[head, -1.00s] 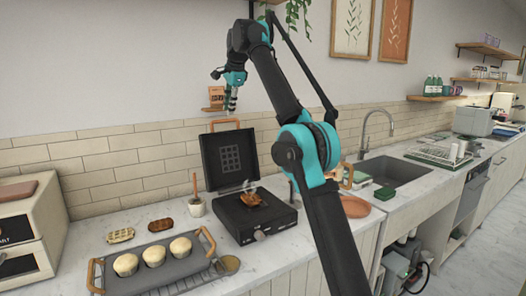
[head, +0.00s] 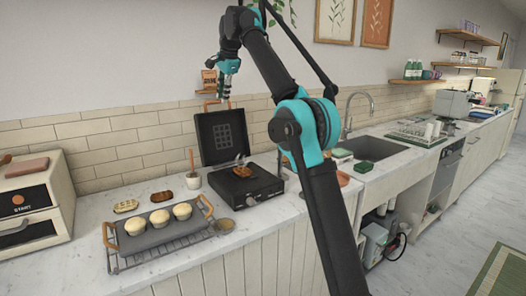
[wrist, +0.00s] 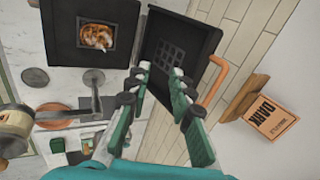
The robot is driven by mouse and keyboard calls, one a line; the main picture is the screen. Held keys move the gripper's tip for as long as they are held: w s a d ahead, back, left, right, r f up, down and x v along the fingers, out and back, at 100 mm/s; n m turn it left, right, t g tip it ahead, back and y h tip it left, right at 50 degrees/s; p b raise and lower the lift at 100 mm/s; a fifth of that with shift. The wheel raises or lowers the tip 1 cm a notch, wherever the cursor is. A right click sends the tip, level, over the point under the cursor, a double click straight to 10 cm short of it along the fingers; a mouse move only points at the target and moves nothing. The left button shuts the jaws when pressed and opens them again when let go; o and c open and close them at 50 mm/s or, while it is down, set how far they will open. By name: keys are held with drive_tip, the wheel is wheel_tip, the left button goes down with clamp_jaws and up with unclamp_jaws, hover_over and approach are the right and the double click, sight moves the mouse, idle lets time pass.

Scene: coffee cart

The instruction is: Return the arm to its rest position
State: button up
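My gripper (head: 225,98) is raised high in front of the tiled wall, above the open waffle iron (head: 244,184). Its fingers point down in the head view. In the wrist view my gripper (wrist: 158,78) shows its two fingers apart with nothing between them. The waffle iron's lid (head: 221,137) stands upright, and a browned waffle (head: 242,171) lies on its lower plate. The wrist view also shows the waffle (wrist: 97,36) and the lid with its wooden handle (wrist: 217,80).
A toaster oven (head: 35,203) is at far left. A sink (head: 372,147) is to the right. A box marked DARK (wrist: 270,118) sits on a small wall shelf.

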drive_tip(key=s+d+f+n+h, duration=0.1)
drive_tip(key=s+d+f+n, duration=0.3)
drive_tip(key=d+f, duration=0.7)
drive_tip(key=s+d+f+n, duration=0.2)
drive_tip(key=s+d+f, duration=0.5)
drive_tip(key=d+f, duration=0.45)
drive_tip(key=s+d+f+n, duration=0.1)
drive_tip(key=s+d+f, duration=0.3)
drive_tip(key=s+f, duration=0.4)
drive_tip(key=s+d+f+n+h, duration=0.1)
drive_tip(key=s+d+f, duration=0.3)
drive_tip(key=s+f, duration=0.5)
drive_tip(key=s+d+f+n, duration=0.2)
drive_tip(key=s+d+f, duration=0.2)
drive_tip(key=s+f, duration=0.5)
drive_tip(key=s, duration=0.4)
drive_tip(key=shift+s+h, duration=0.2)
drive_tip(key=shift+h, duration=0.1)
